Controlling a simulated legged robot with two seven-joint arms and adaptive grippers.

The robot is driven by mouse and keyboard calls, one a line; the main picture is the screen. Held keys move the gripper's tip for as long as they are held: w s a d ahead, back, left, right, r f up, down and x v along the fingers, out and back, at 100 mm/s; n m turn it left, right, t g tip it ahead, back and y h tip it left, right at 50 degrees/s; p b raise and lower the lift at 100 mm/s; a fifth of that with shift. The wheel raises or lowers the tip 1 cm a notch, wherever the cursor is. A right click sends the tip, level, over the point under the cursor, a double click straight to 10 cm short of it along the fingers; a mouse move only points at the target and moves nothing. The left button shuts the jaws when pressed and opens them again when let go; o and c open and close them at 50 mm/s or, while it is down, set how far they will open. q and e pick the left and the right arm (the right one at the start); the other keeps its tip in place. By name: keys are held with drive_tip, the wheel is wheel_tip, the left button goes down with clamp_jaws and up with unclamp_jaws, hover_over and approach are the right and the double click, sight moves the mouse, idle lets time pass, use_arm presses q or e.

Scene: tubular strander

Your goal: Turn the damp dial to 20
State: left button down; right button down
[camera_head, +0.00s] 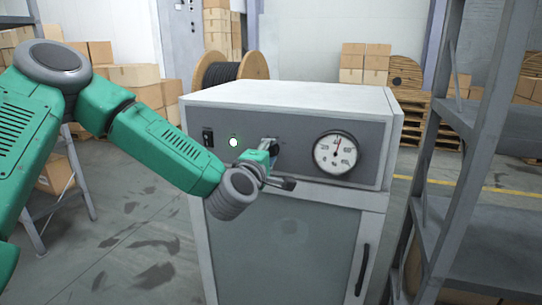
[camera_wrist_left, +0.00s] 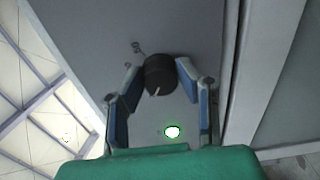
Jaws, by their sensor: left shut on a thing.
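The damp dial is a round black knob (camera_wrist_left: 160,74) with a white pointer line, in the upper middle of the left wrist view. In the head view it is mostly hidden behind my left gripper (camera_head: 272,150). In the left wrist view the two blue-padded fingers of my left gripper (camera_wrist_left: 158,82) are on either side of the knob, shut on it. A round white gauge (camera_head: 335,153) with a red needle is on the panel to the right. My right gripper is not in view.
The grey cabinet (camera_head: 290,95) carries the panel, with a black switch (camera_head: 208,137) and a lit green light (camera_head: 233,142) at left. Below is a door with a black handle (camera_head: 362,270). A grey shelf rack (camera_head: 470,150) stands close at right. Boxes and a cable reel stand behind.

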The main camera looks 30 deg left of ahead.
use_arm(q)
drive_tip(key=shift+a, duration=0.1)
idle(0.3)
drive_tip(key=c, duration=1.2)
unclamp_jaws()
drive_tip(key=shift+w, duration=0.1)
drive_tip(key=shift+a+f, duration=0.1)
drive_tip(key=shift+f, duration=0.05)
drive_tip(key=v, duration=1.1)
drive_tip(key=shift+s, duration=0.4)
drive_tip(key=shift+f, duration=0.1)
